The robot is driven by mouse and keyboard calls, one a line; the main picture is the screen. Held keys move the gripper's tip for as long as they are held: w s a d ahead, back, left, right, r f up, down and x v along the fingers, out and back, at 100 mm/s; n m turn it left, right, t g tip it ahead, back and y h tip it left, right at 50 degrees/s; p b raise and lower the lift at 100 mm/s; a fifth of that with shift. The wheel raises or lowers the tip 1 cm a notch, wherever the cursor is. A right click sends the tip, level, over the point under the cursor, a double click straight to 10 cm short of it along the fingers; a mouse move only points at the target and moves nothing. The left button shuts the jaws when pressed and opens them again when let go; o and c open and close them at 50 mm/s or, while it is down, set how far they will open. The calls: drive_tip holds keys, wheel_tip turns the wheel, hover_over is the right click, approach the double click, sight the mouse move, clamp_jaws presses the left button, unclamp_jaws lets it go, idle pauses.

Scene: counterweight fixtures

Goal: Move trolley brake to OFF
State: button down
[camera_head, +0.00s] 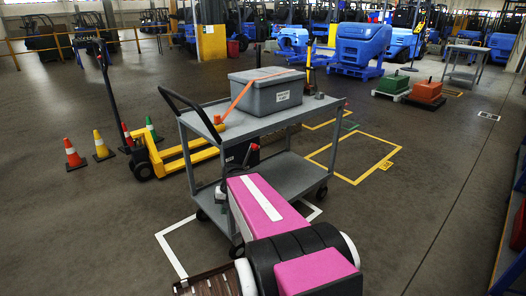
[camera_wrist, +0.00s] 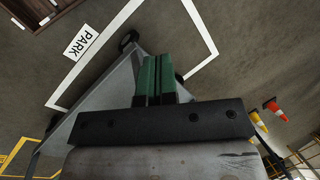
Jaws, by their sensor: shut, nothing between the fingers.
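A grey two-shelf trolley (camera_head: 307,172) stands on the floor, with a black push handle (camera_head: 181,103) at its left end. A small red knob (camera_head: 254,147) and a dark plate with white lettering (camera_head: 234,155) show between its shelves. They look like the brake, but I cannot read its position. My gripper (camera_wrist: 158,60) is shut and empty, its green fingers over the trolley in the wrist view. I cannot tell whether the fingers touch anything; the brake is not clear in the wrist view.
A grey lidded bin (camera_head: 268,91) with an orange strap sits on the top shelf. A yellow pallet jack (camera_head: 180,160) and several cones (camera_head: 73,154) stand at left. White floor lines surround the trolley, with a PARK sign (camera_wrist: 81,40).

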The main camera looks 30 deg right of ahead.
drive_tip(key=w+d+r+m+t+y, duration=0.1)
drive_tip(key=d+r+t+y, duration=0.3)
drive_tip(key=d, duration=0.7)
drive_tip(key=w+d+r+m+t+y, duration=0.1)
drive_tip(key=d+r+m+t+y, duration=0.3)
drive_tip(key=d, duration=0.8)
drive_tip(key=w+d+r+m+t+y, duration=0.2)
drive_tip(key=d+r+t+y, duration=0.2)
drive_tip(key=d, duration=0.7)
wheel_tip(320, 180, up, 3)
drive_tip(key=shift+d+f+m+y, duration=0.15)
drive_tip(key=shift+d+m+y, duration=0.15)
drive_tip(key=shift+y, duration=0.6)
drive_tip(key=shift+a, duration=0.1)
drive_tip(key=s+a+x, duration=0.1)
drive_tip(key=s+x, duration=0.1)
drive_tip(key=x, duration=1.1)
drive_tip(key=shift+r, duration=0.35)
drive_tip(key=shift+s, duration=0.15)
